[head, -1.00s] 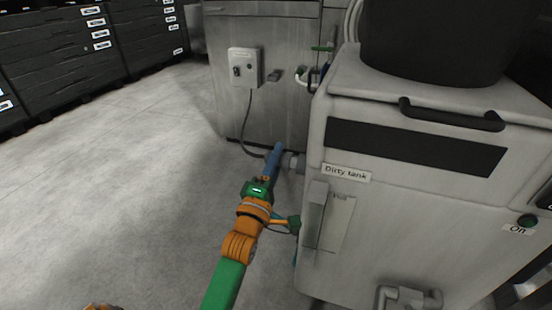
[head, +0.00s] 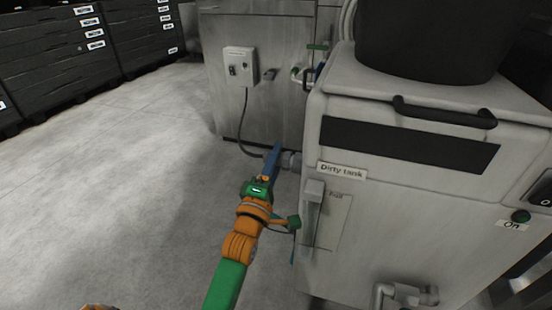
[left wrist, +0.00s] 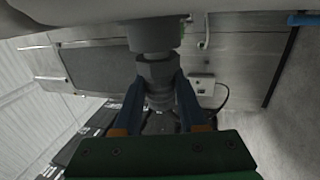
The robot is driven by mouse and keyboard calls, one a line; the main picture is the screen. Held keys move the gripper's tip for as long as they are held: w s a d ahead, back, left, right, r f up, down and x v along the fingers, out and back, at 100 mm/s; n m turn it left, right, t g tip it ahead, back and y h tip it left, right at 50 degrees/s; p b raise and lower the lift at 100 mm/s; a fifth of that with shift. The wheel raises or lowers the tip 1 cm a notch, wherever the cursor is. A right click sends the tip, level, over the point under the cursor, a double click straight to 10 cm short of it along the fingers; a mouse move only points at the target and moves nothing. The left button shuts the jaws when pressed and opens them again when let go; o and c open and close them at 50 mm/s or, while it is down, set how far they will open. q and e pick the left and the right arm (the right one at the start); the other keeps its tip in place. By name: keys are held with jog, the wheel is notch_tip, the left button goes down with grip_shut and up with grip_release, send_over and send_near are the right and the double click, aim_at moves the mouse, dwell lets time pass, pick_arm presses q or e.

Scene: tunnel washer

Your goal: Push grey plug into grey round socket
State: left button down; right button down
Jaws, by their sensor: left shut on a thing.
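My left gripper (head: 276,152) reaches to the side of the machine labelled "Dirty tank". In the left wrist view its two blue fingers (left wrist: 159,84) are shut on the grey plug (left wrist: 157,70), one on each side. The plug has a hex-shaped body with a ribbed part between the fingers. The grey round socket (left wrist: 154,36) is a wider collar on the tank side. The plug's end is in line with it and appears to meet it; how deep it sits cannot be told. In the head view the grey fitting (head: 290,160) shows just right of the fingertips.
Behind is a metal cabinet (head: 270,105) with a switch box (head: 240,66) and hanging cable. The floor (head: 120,190) at left is clear.

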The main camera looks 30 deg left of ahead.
pick_arm(q)
jog(key=shift+c, duration=1.9)
grip_release()
